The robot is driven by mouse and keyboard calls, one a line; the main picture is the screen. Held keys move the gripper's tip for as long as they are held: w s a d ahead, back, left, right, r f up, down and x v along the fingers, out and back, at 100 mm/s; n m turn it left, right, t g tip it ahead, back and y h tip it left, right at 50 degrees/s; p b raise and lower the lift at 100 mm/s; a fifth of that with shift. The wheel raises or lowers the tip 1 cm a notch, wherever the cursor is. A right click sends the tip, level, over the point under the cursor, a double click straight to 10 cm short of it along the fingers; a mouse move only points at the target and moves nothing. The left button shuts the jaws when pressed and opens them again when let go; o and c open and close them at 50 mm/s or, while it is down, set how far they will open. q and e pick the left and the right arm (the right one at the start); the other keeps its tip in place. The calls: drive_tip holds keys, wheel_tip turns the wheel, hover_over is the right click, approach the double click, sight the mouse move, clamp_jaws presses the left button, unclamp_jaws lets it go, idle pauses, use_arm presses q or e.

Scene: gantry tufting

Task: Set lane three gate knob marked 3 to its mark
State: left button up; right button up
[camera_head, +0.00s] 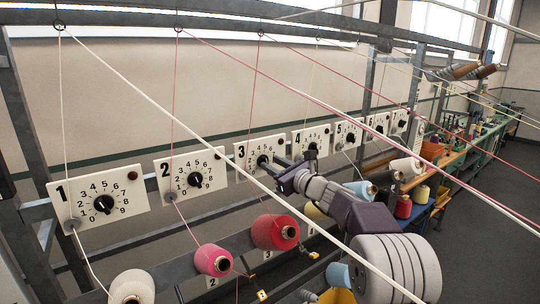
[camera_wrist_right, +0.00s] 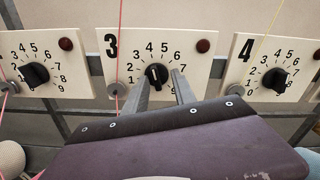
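The lane three plate (camera_head: 241,150) is white, with a printed 3, a ring of digits and a dark red button at its upper right. Its black gate knob (camera_wrist_right: 157,75) shows in the right wrist view, its white pointer line roughly upward near 4 and 5. In the head view the knob (camera_head: 263,161) is partly beside my fingers. My right gripper (camera_wrist_right: 162,82) is open, one finger on each side of the knob; contact cannot be told. It also shows in the head view (camera_head: 276,166). My left gripper is out of view.
Similar dial plates flank it: plate 2 (camera_head: 161,167) to the left, plate 4 (camera_head: 324,133) to the right. Strands of yarn cross in front. Yarn cones, including a red one (camera_head: 268,232), stand below. A grey rail runs behind the plates.

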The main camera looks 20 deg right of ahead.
drive_tip(key=shift+w+a+r+p, duration=0.3)
drive_tip(key=shift+a+r, duration=0.05)
drive_tip(key=shift+a, duration=0.15)
drive_tip(key=shift+s+a+r, duration=0.15)
drive_tip(key=shift+s+a, duration=0.1)
drive_tip(key=shift+s, duration=0.1)
drive_tip(key=shift+w, duration=0.1)
drive_tip(key=shift+w+d+f, duration=0.2)
drive_tip(key=shift+w+d, duration=0.05)
drive_tip(key=shift+w, duration=0.05)
clamp_jaws()
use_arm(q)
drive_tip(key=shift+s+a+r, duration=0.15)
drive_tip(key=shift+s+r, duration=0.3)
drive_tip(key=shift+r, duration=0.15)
use_arm(e)
drive_tip(key=shift+a, duration=0.1)
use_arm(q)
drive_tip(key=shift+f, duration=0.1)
